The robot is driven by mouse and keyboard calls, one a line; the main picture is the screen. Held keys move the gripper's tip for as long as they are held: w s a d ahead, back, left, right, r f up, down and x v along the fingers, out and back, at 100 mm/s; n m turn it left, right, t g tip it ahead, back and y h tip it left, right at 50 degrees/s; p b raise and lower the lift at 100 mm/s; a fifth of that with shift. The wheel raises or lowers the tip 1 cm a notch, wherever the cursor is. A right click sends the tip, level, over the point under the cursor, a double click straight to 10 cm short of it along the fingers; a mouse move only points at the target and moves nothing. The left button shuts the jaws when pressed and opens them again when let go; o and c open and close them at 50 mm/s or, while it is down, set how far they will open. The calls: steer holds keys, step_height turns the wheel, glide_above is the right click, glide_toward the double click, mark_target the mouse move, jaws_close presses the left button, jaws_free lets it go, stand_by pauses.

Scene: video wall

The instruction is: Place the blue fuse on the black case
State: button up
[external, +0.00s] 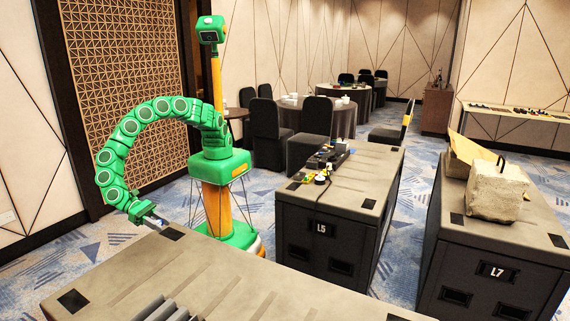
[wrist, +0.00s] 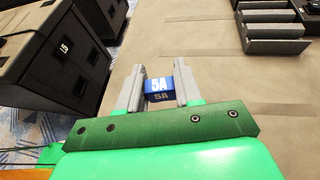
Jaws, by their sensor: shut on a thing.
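My gripper (wrist: 158,74) is shut on the blue fuse (wrist: 160,88), which is marked 5A and sits between the two grey fingers. In the external view my gripper (external: 154,219) is at the far left edge of the near grey-topped case (external: 240,275); the fuse is too small to make out there. The wrist view shows the grey top beneath the fuse; I cannot tell whether they touch. Dark flight cases marked L5 (external: 320,240) and L7 (external: 490,280) stand to the right. I cannot tell which item is the black case.
A grey slotted tray (wrist: 275,30) lies on the near top, with a dark item partly visible beside it. Small parts and a black device (external: 330,153) lie on L5. A concrete block (external: 495,192) is on L7. The middle of the near top is clear.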

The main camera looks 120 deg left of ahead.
steer(key=shift+s+a+r, duration=0.2)
steer(key=shift+a, duration=0.25)
steer(key=shift+s+a+r, duration=0.2)
steer(key=shift+a, duration=0.2)
